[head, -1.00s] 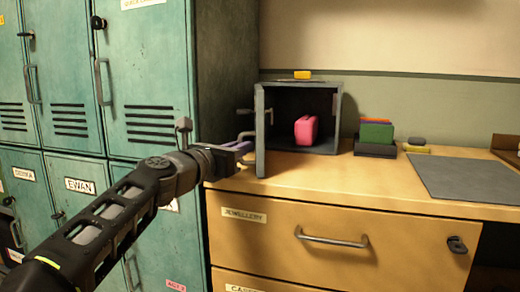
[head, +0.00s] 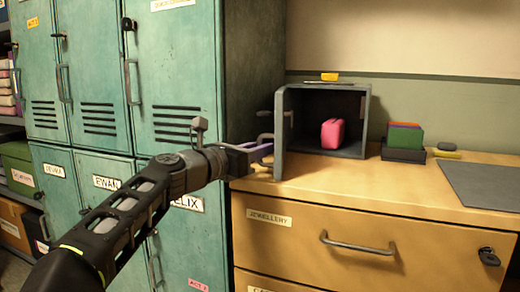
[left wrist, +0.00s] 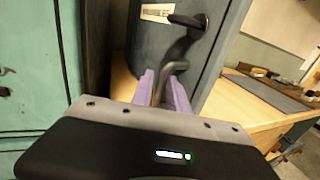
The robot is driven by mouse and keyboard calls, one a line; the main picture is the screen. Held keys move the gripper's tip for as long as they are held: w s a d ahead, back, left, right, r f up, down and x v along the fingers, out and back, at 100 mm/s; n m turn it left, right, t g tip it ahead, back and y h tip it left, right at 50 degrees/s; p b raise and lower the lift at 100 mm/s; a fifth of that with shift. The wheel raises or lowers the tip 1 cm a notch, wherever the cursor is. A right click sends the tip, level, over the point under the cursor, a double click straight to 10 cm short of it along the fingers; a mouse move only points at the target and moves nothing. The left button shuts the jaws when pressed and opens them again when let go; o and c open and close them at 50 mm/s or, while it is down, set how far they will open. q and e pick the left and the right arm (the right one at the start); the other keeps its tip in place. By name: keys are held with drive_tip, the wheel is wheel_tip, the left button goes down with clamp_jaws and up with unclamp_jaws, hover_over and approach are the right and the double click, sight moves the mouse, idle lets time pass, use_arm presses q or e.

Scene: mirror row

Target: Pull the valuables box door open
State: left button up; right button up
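The valuables box (head: 366,122) is a small dark grey box on the wooden counter, its front facing me. Its door (head: 280,135) stands open, hinged on the left and swung out toward me, nearly edge-on. A pink item (head: 332,133) sits inside. My left gripper (head: 262,150) is at the outer face of the door. In the left wrist view its purple fingers (left wrist: 164,92) lie on both sides of the bent metal door handle (left wrist: 172,72) and appear closed on it. The door (left wrist: 200,65) fills the upper middle there. My right gripper is not in view.
Teal lockers (head: 180,80) stand close on the left, beside my left arm. A yellow item (head: 329,77) lies on top of the box. A holder with coloured cards (head: 404,140) and a grey mat (head: 490,182) lie to the right. Drawers (head: 350,230) are below the counter.

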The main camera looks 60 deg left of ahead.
use_arm(q)
drive_tip(key=p+v, duration=0.2)
drive_tip(key=v, duration=0.5)
drive_tip(key=shift+s, duration=0.4)
drive_tip(key=shift+d, duration=0.1)
